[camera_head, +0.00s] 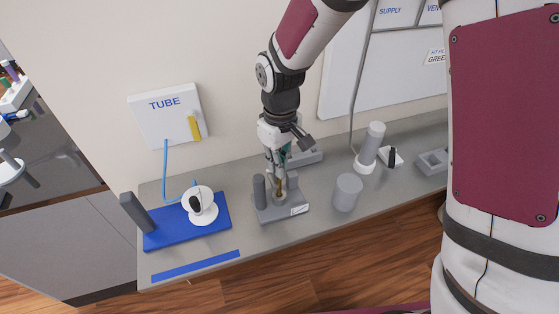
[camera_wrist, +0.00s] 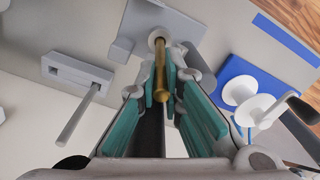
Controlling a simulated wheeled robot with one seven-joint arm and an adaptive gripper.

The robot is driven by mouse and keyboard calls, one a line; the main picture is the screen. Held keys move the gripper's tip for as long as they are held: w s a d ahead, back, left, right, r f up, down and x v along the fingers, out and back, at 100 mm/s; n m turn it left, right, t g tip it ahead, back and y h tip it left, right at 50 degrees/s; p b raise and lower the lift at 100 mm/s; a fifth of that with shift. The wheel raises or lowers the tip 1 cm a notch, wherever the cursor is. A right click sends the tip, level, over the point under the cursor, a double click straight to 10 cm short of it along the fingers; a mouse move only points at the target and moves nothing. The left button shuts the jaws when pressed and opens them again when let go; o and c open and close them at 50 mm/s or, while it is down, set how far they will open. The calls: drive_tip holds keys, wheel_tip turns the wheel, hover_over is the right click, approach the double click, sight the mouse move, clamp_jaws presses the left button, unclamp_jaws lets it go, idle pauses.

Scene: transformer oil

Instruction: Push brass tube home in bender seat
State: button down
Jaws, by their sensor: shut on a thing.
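The brass tube (camera_wrist: 160,62) stands between the teal finger pads of my gripper (camera_wrist: 164,88) in the wrist view. Its far end meets a pale round seat (camera_wrist: 157,38) on the grey bender (camera_wrist: 125,48); how deep it sits I cannot tell. In the head view my gripper (camera_head: 277,168) points down over the bender (camera_head: 268,213), which has a dark upright post (camera_head: 259,188) to the left of the fingers. The tube (camera_head: 279,186) shows there only as a small brownish strip below the fingers. My gripper is shut on the tube.
A blue mat (camera_head: 165,232) with a white spool (camera_head: 200,207) lies left of the bender. A grey cylinder (camera_head: 347,193) stands close to its right. A TUBE panel (camera_head: 167,117) hangs on the wall. The bench front edge is near.

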drive_tip(key=shift+f, duration=0.35)
drive_tip(key=c, duration=1.6)
unclamp_jaws()
drive_tip(key=shift+c, duration=0.2)
wheel_tip(320, 180, up, 12)
drive_tip(key=shift+d, duration=0.1)
drive_tip(key=s+d+r+m+t+b, duration=0.1)
drive_tip(key=s+d+r+m+t, duration=0.25)
drive_tip(key=s+d+r, duration=0.4)
drive_tip(key=s+d+r+m+t+b, duration=0.1)
drive_tip(key=s+d+m, duration=0.3)
drive_tip(key=s+d, duration=0.4)
drive_tip(key=shift+s+d+r+t, duration=0.15)
drive_tip(key=shift+d+r+t, duration=0.05)
drive_tip(key=shift+r+t, duration=0.4)
